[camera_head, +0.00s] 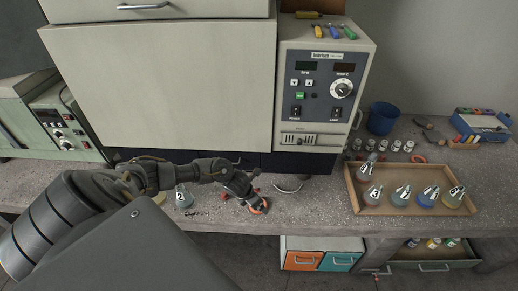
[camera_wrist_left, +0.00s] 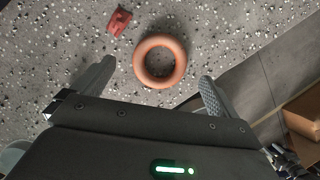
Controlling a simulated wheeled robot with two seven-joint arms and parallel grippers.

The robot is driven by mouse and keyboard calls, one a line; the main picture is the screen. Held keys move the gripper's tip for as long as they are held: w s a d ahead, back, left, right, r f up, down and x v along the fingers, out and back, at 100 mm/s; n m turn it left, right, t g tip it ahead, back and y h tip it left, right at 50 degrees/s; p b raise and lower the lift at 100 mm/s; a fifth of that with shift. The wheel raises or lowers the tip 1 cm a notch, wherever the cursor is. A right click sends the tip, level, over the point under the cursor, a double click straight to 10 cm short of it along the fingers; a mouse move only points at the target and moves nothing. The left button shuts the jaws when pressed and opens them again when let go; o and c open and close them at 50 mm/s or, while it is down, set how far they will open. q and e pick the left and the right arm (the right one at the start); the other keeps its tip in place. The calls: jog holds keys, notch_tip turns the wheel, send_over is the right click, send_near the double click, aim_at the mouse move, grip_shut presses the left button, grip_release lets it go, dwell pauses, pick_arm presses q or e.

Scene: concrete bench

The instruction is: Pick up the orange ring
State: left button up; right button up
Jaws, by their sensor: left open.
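The orange ring (camera_wrist_left: 160,84) lies flat on the speckled bench top near its front edge. In the left wrist view it is just beyond and between the two spread fingers of my left gripper (camera_wrist_left: 152,88), with clear space to either finger. In the head view the ring (camera_head: 264,209) shows partly, beside the tip of my left gripper (camera_head: 250,202), which covers part of it. My left gripper is open and empty. My right gripper does not show in either view.
A small red object (camera_wrist_left: 119,21) lies close to the ring. A flask labelled 2 (camera_head: 183,197) stands left of my gripper. A wooden tray (camera_head: 352,190) with several flasks is to the right. The oven (camera_head: 322,95) stands behind. The bench's front edge is close to the ring.

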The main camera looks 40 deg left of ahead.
pick_arm(q)
jog(key=shift+x, duration=1.65)
jog(key=c, duration=1.2)
jog(key=shift+o, duration=0.2)
jog(key=shift+r, duration=0.1)
jog(key=shift+r, duration=0.4)
notch_tip(320, 180, up, 3)
jog(key=shift+f, duration=0.2)
jog(key=s+a+r+b, duration=0.3)
jog(key=s+r, duration=0.6)
jog(key=s, duration=0.4)
jog(key=shift+s+a+r+b, duration=0.2)
jog(key=shift+a+r+b, duration=0.05)
jog(key=shift+a+b, duration=0.15)
